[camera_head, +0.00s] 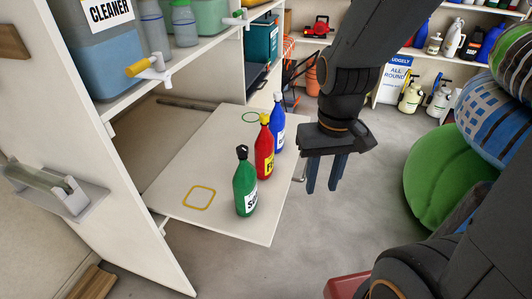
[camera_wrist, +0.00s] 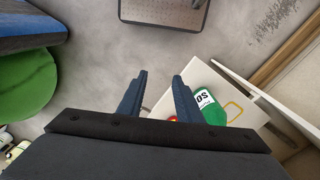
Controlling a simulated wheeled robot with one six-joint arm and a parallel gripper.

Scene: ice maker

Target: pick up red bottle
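My gripper (camera_head: 323,188) points down, open and empty, to the right of the bottles and past the board's right edge. In the wrist view the two dark-blue fingers (camera_wrist: 160,78) are apart. A small bit of red and yellow (camera_wrist: 172,118) shows by the right finger; the rest is hidden. The green bottle (camera_wrist: 210,108) shows beside that finger.
A shelf with containers (camera_head: 185,25) overhangs the board's left side. Green and blue cushions (camera_head: 450,180) lie right; grey floor between is clear.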

